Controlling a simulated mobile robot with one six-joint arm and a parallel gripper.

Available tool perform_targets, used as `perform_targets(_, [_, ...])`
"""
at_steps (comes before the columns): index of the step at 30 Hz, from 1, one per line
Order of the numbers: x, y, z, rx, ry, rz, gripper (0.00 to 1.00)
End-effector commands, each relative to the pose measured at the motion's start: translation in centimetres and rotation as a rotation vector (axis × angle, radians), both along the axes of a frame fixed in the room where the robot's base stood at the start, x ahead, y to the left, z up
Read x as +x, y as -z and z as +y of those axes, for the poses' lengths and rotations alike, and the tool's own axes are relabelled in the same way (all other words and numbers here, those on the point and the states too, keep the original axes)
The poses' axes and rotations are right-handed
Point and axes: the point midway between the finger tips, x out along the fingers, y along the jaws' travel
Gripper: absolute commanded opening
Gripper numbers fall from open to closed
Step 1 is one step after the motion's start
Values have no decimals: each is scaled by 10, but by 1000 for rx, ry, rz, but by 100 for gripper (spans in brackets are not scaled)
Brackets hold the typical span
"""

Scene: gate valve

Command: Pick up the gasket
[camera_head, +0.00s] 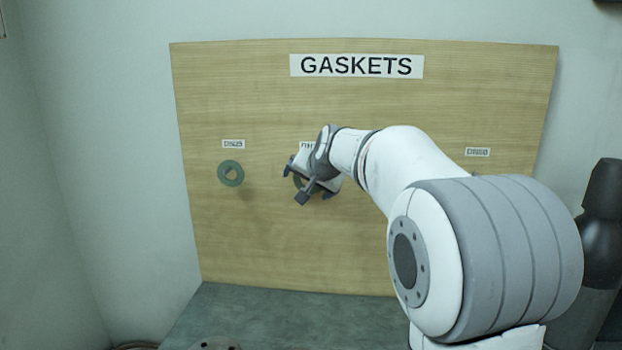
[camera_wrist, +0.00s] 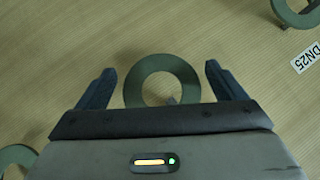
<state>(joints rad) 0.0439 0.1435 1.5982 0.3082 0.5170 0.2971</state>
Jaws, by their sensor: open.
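A dark green ring gasket hangs on the wooden board behind my gripper. In the head view only a sliver of this middle gasket (camera_head: 298,181) shows, the rest hidden by my gripper (camera_head: 308,183). In the wrist view the gasket (camera_wrist: 161,62) lies between the two spread fingers of my gripper (camera_wrist: 160,72), with a gap on each side. Its lower edge is hidden by the gripper body, and a small peg shows in its hole. The gripper is open and holds nothing. How far the fingertips are from the board is hard to tell.
The DN25 gasket (camera_head: 222,174) hangs to the left under its label (camera_head: 233,144); it also shows at the wrist view's top right (camera_wrist: 292,18). Another gasket (camera_wrist: 12,153) shows at its lower left. A DN50 label (camera_head: 477,152) is at right. A dark surface (camera_head: 290,320) lies below.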

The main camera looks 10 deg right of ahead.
Motion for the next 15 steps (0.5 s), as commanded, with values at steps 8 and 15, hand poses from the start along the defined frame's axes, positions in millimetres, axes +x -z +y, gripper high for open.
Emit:
perform_targets(8, [0, 0, 0, 0, -1, 1, 70])
perform_targets(15, [0, 0, 1, 0, -2, 0, 50])
